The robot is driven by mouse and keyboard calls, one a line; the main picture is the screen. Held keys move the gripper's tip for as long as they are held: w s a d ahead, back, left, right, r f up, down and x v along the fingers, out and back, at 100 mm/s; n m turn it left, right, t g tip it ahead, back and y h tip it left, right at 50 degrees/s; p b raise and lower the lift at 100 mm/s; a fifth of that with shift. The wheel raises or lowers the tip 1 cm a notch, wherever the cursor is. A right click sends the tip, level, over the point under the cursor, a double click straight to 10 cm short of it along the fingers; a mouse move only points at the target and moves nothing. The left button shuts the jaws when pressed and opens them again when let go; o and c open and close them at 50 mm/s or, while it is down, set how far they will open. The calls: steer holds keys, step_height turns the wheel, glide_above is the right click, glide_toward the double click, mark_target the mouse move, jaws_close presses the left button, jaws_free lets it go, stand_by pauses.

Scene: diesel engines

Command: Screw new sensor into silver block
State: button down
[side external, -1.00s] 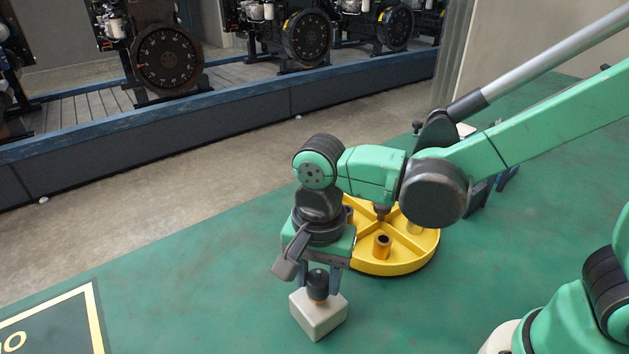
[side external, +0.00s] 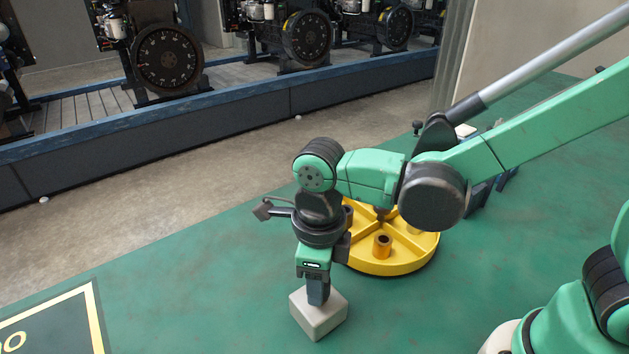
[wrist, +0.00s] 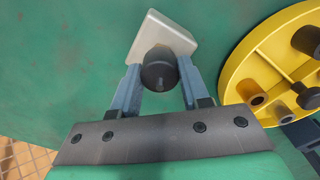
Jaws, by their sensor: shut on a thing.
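The silver block (side external: 318,315) is a pale, rounded cube on the green table. It also shows in the wrist view (wrist: 163,28). My gripper (side external: 318,296) points down directly over the block. In the wrist view its two fingers (wrist: 159,80) are shut on the black, round-topped sensor (wrist: 158,66), one finger on each side. The sensor stands over the block's top. In the side view the fingers hide the sensor, and its lower end is hidden in both views, so I cannot tell how deep it sits.
A yellow round divided tray (side external: 385,268) stands just right of and behind my gripper, holding an orange-brown cylindrical part (side external: 382,246) and dark parts. The table (side external: 210,300) is clear left of the block. A yellow-bordered dark marking (side external: 60,325) lies at lower left.

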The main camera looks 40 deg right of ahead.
steer(key=shift+c, duration=1.7)
jaws_free()
steer(key=shift+c, duration=0.5)
steer(key=n, duration=2.1)
steer(key=shift+n, duration=0.4)
